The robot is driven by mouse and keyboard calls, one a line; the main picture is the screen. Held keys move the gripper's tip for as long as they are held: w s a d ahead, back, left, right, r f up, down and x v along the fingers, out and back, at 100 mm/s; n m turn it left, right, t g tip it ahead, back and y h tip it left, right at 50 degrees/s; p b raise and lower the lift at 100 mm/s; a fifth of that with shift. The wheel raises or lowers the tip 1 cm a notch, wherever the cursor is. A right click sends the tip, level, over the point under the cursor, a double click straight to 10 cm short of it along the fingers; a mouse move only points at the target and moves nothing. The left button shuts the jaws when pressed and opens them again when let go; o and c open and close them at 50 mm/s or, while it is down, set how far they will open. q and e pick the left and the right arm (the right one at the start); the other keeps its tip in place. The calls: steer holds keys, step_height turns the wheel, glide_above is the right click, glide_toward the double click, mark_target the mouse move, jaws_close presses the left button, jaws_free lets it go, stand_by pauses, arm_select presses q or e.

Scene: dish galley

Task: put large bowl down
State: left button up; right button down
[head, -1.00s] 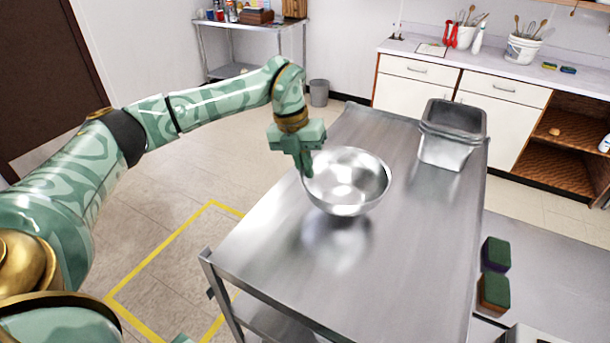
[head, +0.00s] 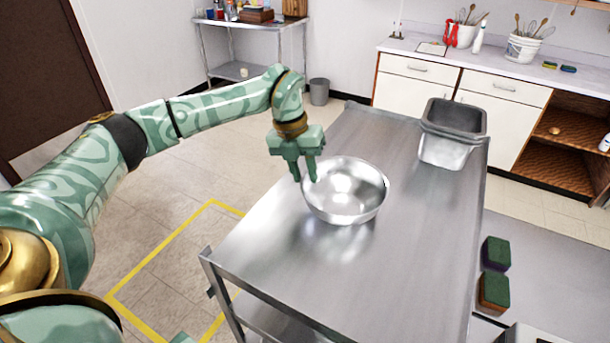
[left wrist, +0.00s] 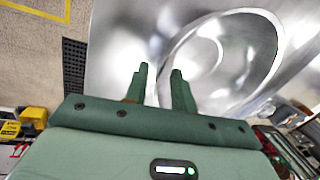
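The large bowl (head: 350,207) is shiny metal and sits upright on the steel table (head: 300,275), near its left edge. My left gripper (head: 304,178) is at the bowl's left rim, pointing down, with its two fingers spread apart. In the left wrist view the open fingers (left wrist: 158,78) show a clear gap, and the bowl (left wrist: 215,65) lies just beyond them, its rim near the right finger. I cannot tell whether a finger still touches the rim. My right gripper is not in view.
A deep metal container (head: 452,148) stands at the table's far right corner. Two green-topped sponges (head: 495,254) lie on a lower surface to the right. The near part of the table is clear. A counter (head: 500,60) with utensil buckets stands at the back.

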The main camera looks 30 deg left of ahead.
arm_select(q)
steer(key=v, duration=1)
steer(key=shift+r, duration=0.45)
steer(key=shift+s+f, duration=0.1)
